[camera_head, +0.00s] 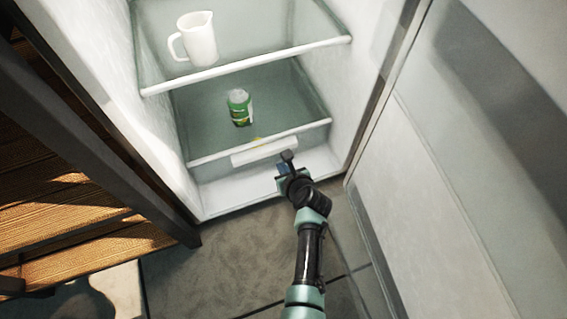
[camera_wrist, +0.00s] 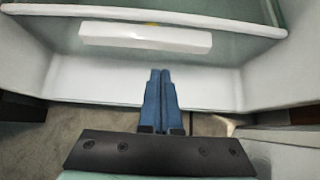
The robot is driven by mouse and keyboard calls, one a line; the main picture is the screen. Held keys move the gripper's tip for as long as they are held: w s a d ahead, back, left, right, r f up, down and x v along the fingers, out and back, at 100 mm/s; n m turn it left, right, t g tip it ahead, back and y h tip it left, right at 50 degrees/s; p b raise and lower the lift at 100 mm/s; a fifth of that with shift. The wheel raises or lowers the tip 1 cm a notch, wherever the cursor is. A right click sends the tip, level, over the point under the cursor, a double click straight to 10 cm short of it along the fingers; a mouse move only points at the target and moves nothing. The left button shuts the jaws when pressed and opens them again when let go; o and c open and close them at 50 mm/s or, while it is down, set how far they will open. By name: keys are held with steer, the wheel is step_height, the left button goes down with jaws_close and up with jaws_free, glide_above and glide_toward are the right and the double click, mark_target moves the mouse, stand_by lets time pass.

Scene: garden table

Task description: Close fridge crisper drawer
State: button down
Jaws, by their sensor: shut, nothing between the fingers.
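The crisper drawer (camera_head: 264,150) sits below the lowest shelf of the open fridge. Its pale front strip also shows near the top of the wrist view (camera_wrist: 146,38). The drawer front looks roughly in line with the shelf edge above it; how far it stands out I cannot tell. My gripper (camera_head: 286,158) is in front of the drawer's right part, low in the fridge opening. In the wrist view its blue fingers (camera_wrist: 160,90) are together and empty, pointing toward the drawer, with a gap between the tips and the strip.
A green can (camera_head: 239,108) stands on the lower shelf, and a white pitcher (camera_head: 198,38) on the upper shelf. The fridge door (camera_head: 440,150) stands open at right. Wooden slatted furniture (camera_head: 70,215) is at left. The tiled floor (camera_head: 215,265) in front is clear.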

steer(key=p+v, duration=0.6)
steer(key=v, duration=0.3)
